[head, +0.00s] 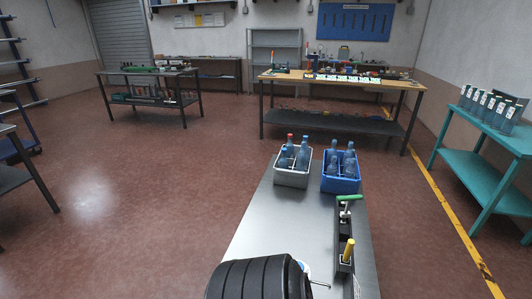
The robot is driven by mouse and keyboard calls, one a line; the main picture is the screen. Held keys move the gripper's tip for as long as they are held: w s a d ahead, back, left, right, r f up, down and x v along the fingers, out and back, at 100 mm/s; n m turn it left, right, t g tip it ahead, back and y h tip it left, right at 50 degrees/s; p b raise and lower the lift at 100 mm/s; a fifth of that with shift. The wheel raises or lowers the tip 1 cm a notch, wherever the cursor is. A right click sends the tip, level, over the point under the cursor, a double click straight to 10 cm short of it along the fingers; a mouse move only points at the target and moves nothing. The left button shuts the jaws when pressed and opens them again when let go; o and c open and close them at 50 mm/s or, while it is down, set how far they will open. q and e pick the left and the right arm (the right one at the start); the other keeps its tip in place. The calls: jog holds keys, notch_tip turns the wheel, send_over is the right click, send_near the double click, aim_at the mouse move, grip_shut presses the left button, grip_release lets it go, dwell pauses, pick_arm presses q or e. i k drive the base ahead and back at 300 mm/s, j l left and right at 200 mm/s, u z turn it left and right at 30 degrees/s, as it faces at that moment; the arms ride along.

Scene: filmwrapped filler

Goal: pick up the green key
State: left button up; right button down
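The green key (349,197) shows in the head view on the right side of the grey metal bench (266,227). Its green bar lies roughly level at the top of a dark upright holder (343,222). Its lower part is hard to make out. A yellow-handled piece (348,251) stands nearer to me in the same dark row. Neither of my grippers is in view.
A grey crate (291,179) and a blue crate (341,185) with bottles stand at the bench's far end. A black ribbed drum-like body (250,279) fills the near end; I cannot tell whether it is mine. The bench's middle left is clear.

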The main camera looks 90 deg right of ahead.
aim_at(345, 214)
jog(key=z, duration=3.25)
jog(key=l+z, duration=0.15)
